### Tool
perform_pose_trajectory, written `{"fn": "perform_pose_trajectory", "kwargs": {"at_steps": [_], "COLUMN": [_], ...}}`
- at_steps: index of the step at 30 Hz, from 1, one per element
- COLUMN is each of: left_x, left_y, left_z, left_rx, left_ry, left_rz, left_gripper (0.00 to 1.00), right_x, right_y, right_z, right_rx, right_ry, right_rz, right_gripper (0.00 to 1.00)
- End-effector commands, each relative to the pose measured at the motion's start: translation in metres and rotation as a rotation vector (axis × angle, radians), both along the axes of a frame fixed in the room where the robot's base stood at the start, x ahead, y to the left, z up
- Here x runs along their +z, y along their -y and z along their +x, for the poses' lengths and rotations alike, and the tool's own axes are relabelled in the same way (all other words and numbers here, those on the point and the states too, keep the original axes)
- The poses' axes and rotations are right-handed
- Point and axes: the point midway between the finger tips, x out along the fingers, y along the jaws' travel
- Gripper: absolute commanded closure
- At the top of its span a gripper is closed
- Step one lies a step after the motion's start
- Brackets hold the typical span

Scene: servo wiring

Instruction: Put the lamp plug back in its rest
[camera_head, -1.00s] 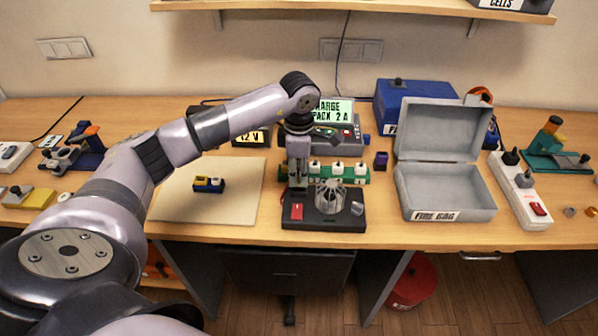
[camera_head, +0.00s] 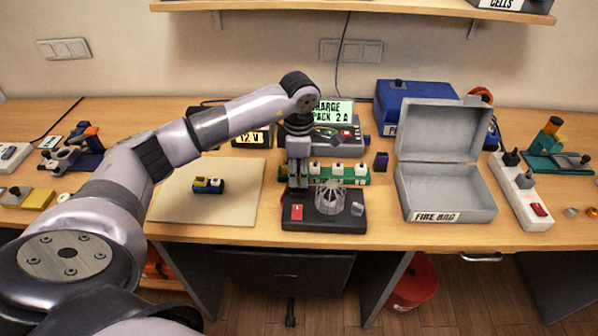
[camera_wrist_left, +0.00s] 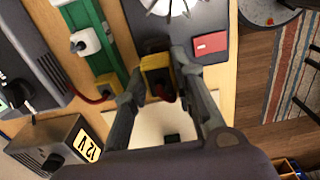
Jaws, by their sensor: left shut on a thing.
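My left gripper (camera_head: 297,190) points down by the left end of the green rail (camera_head: 345,175), just behind the black base's left part. In the left wrist view its fingers (camera_wrist_left: 158,70) are closed on a yellow plug (camera_wrist_left: 157,80), which looks like the lamp plug. A dark red lead shows beside the plug. The fingers hide much of it, and I cannot tell whether it touches anything below. The rest is not clearly visible. The black base (camera_head: 322,221) carries a clear finned part (camera_head: 330,200) and a red switch (camera_head: 297,211). My right gripper is not in view.
A beige mat (camera_head: 235,205) with a yellow-and-blue block (camera_head: 208,185) lies to the left. A 12 V box (camera_head: 252,138) and the charger display (camera_head: 335,110) are behind. The open grey fire bag box (camera_head: 446,195) stands to the right.

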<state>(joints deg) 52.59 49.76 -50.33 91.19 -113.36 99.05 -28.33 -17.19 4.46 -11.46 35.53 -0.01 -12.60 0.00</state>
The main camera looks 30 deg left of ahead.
Motion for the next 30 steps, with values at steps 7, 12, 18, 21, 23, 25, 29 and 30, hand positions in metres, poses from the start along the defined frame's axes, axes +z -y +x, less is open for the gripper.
{"fn": "perform_pose_trajectory", "kwargs": {"at_steps": [7, 12, 18, 21, 23, 25, 29, 30], "left_x": [-0.007, -0.012, -0.017, -0.019, -0.021, -0.022, -0.026, -0.027], "left_y": [0.000, 0.000, 0.000, 0.000, 0.000, 0.000, 0.000, 0.000], "left_z": [0.000, 0.000, 0.000, 0.000, 0.000, 0.000, 0.000, 0.000], "left_rx": [0.000, 0.000, 0.000, 0.000, 0.000, 0.000, 0.000, 0.000], "left_ry": [0.000, -0.001, -0.001, -0.001, -0.001, -0.001, -0.001, -0.001], "left_rz": [0.000, 0.000, 0.000, 0.000, 0.000, 0.000, 0.000, 0.000], "left_gripper": [1.00, 1.00, 1.00, 1.00, 1.00, 1.00, 1.00, 1.00], "right_x": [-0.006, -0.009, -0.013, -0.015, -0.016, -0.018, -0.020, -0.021], "right_y": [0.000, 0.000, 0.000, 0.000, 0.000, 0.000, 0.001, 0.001], "right_z": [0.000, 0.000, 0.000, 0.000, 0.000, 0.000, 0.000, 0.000], "right_rx": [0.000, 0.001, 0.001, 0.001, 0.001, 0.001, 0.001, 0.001], "right_ry": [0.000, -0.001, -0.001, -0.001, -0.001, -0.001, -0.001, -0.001], "right_rz": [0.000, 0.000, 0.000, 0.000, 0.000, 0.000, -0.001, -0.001], "right_gripper": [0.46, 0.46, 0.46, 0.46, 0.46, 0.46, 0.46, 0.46]}}
